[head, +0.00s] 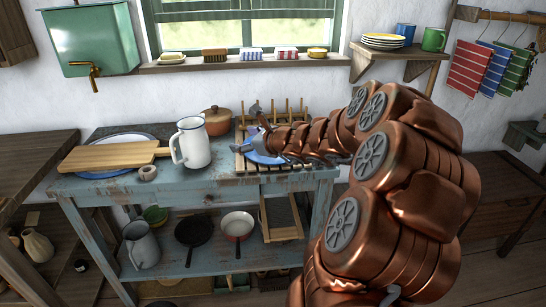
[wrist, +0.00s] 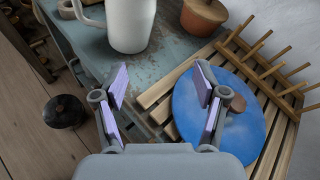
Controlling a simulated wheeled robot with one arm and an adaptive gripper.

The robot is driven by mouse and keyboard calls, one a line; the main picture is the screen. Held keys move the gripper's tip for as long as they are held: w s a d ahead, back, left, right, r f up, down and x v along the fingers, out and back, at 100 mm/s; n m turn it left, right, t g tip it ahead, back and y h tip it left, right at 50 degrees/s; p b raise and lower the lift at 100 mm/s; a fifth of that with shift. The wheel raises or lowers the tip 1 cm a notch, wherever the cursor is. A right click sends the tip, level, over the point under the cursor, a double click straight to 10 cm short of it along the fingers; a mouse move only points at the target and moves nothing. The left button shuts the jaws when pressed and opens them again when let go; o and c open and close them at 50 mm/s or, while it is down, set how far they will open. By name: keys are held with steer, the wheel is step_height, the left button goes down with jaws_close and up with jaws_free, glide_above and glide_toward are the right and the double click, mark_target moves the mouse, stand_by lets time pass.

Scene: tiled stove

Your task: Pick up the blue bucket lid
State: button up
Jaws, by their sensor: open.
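The blue bucket lid (wrist: 235,135), a round blue disc with a brown wooden knob (wrist: 237,103), lies on a slatted wooden dish rack (wrist: 155,94). In the head view the lid (head: 264,158) is partly hidden by my arm. My gripper (wrist: 160,88) is open, with nothing visible between its purple-padded fingers. In the wrist view its right finger covers part of the lid, left of the knob; the left finger is over the table edge. In the head view my gripper (head: 258,138) is at the rack; I cannot tell whether it touches the lid.
A white enamel jug (head: 191,143) and a brown lidded pot (head: 217,121) stand left of the rack on the worn blue table (head: 200,185). A cutting board (head: 108,156) lies on a plate further left. Upright rack pegs (wrist: 265,65) rise beside the lid.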

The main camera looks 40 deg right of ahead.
steer(key=s+d+f+m+h, duration=0.1)
steer(key=d+m, duration=0.1)
steer(key=d, duration=0.2)
steer(key=s+d+f+m+h+b, duration=0.1)
steer(key=s+d+f+m+h, duration=0.1)
steer(key=d, duration=0.2)
steer(key=s+d+f+m+h, duration=0.1)
steer(key=d+f+m, duration=0.1)
steer(key=d, duration=0.3)
steer(key=shift+s+f+m+g, duration=0.25)
steer(key=shift+m+g, duration=0.05)
steer(key=shift+m, duration=0.1)
steer(key=shift+w+d+f, duration=0.1)
steer(key=shift+w+d, duration=0.05)
steer(key=shift+r+x, duration=0.1)
steer(key=shift+x, duration=1.7)
steer(key=shift+r+x, duration=0.15)
steer(key=shift+x, duration=1.65)
steer(key=shift+c, duration=0.2)
jaws_close()
